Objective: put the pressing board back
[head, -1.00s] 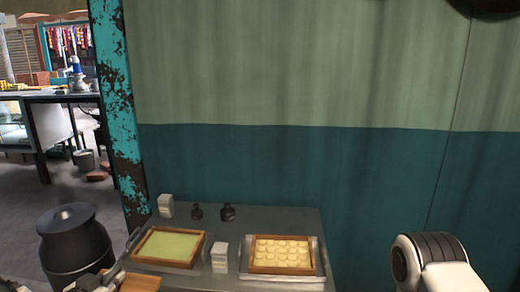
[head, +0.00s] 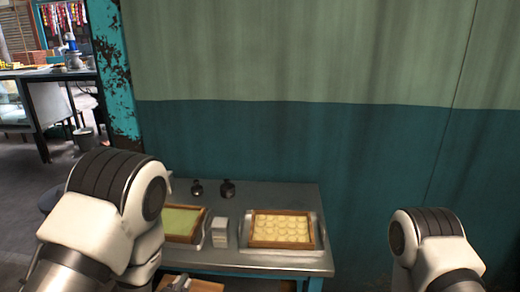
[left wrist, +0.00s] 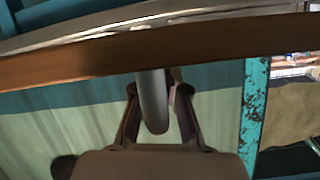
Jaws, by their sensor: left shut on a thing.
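The pressing board (head: 206,286) is a brown wooden board at the bottom edge of the head view, mostly cut off. My left gripper (head: 178,284) is at its left part, in front of the table. In the left wrist view the gripper (left wrist: 158,98) is shut on a rounded grey handle (left wrist: 152,110). The handle meets the long brown side of the board (left wrist: 80,68). My right arm shows at the right of the head view; its gripper is out of the frame.
A grey metal table (head: 285,195) stands against the wall. It holds a wooden frame with green content (head: 182,222), a tray of round pale pieces (head: 282,230), a white stack (head: 220,232) and two dark bottles (head: 227,188). My left arm hides the table's left end.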

